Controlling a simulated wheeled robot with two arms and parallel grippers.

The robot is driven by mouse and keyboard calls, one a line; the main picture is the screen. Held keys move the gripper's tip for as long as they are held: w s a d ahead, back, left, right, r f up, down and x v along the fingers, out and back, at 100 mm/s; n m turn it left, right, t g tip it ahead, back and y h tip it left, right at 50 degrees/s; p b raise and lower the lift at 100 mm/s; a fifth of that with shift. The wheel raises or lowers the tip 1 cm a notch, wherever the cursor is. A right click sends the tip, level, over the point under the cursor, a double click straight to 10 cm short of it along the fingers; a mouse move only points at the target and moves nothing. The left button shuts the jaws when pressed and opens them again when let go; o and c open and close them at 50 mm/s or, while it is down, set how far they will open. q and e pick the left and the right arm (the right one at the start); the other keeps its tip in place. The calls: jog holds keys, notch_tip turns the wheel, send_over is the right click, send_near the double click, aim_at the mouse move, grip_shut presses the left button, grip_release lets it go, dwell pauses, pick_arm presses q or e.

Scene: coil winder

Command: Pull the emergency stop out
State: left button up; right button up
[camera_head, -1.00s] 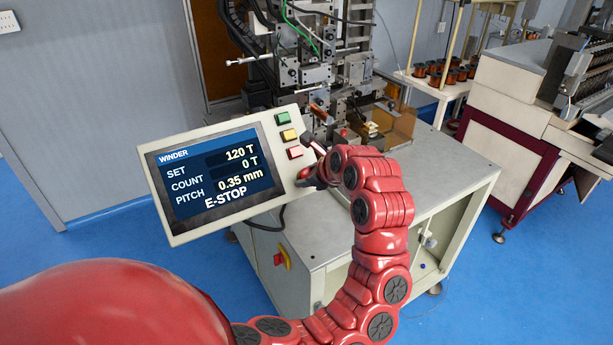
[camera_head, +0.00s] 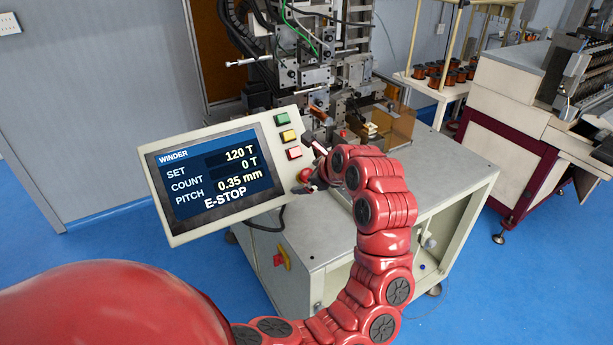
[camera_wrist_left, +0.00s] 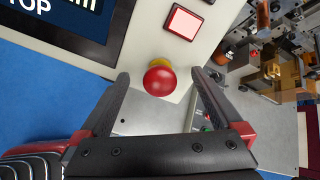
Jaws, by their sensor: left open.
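The emergency stop (camera_wrist_left: 159,80) is a red mushroom button on a yellow base, on the pale winder panel (camera_wrist_left: 140,42) below a lit red square button. In the head view the emergency stop (camera_head: 304,174) shows as a small red knob near the panel's lower right corner, partly covered by my gripper. The panel screen (camera_head: 216,173) reads E-STOP. My left gripper (camera_wrist_left: 160,75) is open, with one finger on each side of the red head and a gap on both sides. The left gripper (camera_head: 312,170) is small and partly hidden in the head view. My right gripper is not in view.
Green, yellow and red square buttons (camera_head: 288,136) run down the panel's right side. The winding mechanism (camera_head: 310,70) stands behind it on a grey cabinet (camera_head: 420,190). A red and yellow switch (camera_head: 282,260) is on the cabinet's front. Blue floor (camera_head: 490,290) is clear at the right.

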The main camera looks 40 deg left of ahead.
pick_arm(q)
jog(key=b+v, duration=0.1)
jog(key=v, duration=0.5)
jog(key=shift+s+d+r, duration=0.15)
jog(key=shift+d+r, duration=0.05)
jog(key=shift+d, duration=0.05)
